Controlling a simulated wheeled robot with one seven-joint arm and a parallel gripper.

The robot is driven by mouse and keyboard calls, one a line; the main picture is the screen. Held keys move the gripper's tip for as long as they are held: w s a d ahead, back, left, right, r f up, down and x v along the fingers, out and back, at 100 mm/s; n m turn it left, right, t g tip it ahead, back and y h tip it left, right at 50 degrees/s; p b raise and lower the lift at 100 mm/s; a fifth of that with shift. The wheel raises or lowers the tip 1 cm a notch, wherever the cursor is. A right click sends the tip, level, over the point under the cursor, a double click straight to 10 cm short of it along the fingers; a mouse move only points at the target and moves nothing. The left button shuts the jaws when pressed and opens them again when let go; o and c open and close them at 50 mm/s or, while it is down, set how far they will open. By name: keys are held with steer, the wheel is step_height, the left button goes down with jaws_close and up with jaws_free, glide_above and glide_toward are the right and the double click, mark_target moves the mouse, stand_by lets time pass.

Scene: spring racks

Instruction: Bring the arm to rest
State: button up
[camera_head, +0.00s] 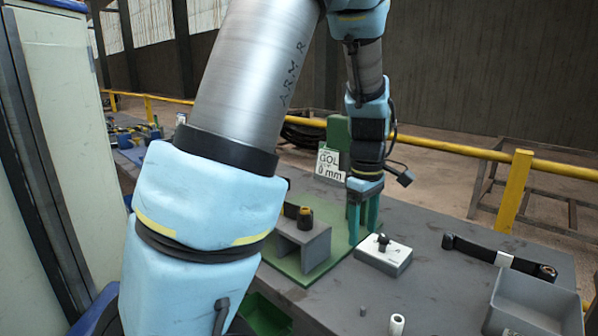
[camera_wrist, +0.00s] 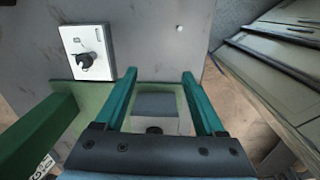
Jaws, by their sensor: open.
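My arm reaches down from the top of the head view, with my gripper (camera_head: 362,226) pointing down above the grey table (camera_head: 345,290). Its two green fingers are apart, and I see nothing held between them. In the wrist view my gripper (camera_wrist: 158,82) also shows open, with a grey block (camera_wrist: 155,104) visible between and beyond the fingers. In the head view this grey block (camera_head: 309,243) stands on a green plate (camera_head: 318,272), left of the fingers. Whether the fingertips touch anything below is unclear.
A white box with a black knob (camera_head: 375,260) sits right of the gripper. A sign (camera_head: 329,164) stands behind. A black strap (camera_head: 480,250) and grey bin (camera_head: 533,300) lie at right. A small white cylinder (camera_head: 396,325) stands in front. A yellow rail (camera_head: 450,148) runs behind the table.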

steer(key=s+a+m, duration=0.3)
steer(key=a+m, duration=0.2)
steer(key=a, duration=0.5)
steer(key=s+a+m+t, duration=0.1)
steer(key=s+a+m, duration=0.2)
steer(key=a, duration=0.7)
steer(key=shift+a+f+m+t, duration=0.25)
steer(key=shift+f+m+t, duration=0.05)
steer(key=shift+m, duration=0.6)
